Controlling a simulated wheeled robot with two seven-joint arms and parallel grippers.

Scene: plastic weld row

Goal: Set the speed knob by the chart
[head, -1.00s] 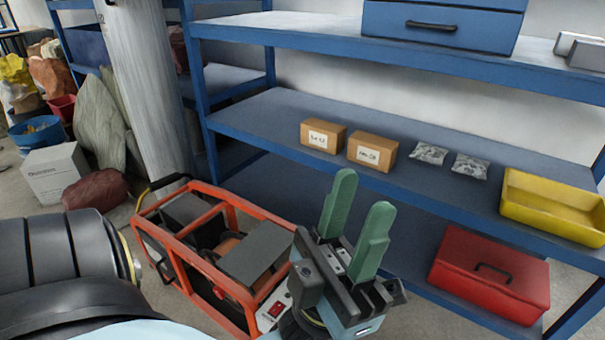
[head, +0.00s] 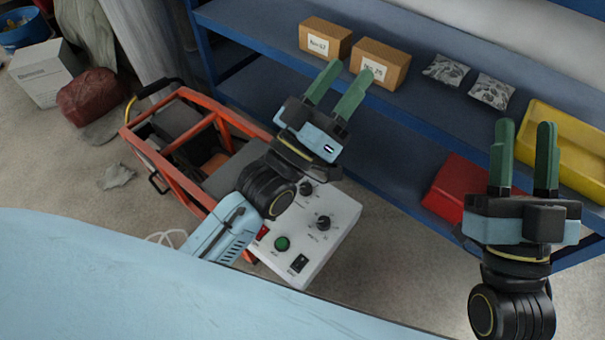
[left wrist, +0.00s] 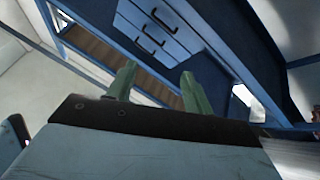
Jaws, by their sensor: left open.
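A pale control box (head: 330,240) sits at the front of an orange-framed machine, low on the floor. Its top has two black pointer knobs, one nearer the machine (head: 307,188) and one towards the middle (head: 323,223). The labels are too small to read, so I cannot tell which is the speed knob. No chart can be made out. My left gripper (head: 350,70) is open and empty, above and beyond the box; its wrist covers part of the panel. Its fingers also show apart in the left wrist view (left wrist: 157,72). My right gripper (head: 525,125) is open and empty at the right.
The panel also has a green button (head: 282,243), a red switch (head: 262,232) and a black switch (head: 299,263). Behind it, a blue shelf (head: 270,45) holds two cartons (head: 379,63), two bags and a yellow tray (head: 570,160). A red case (head: 450,190) is below.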

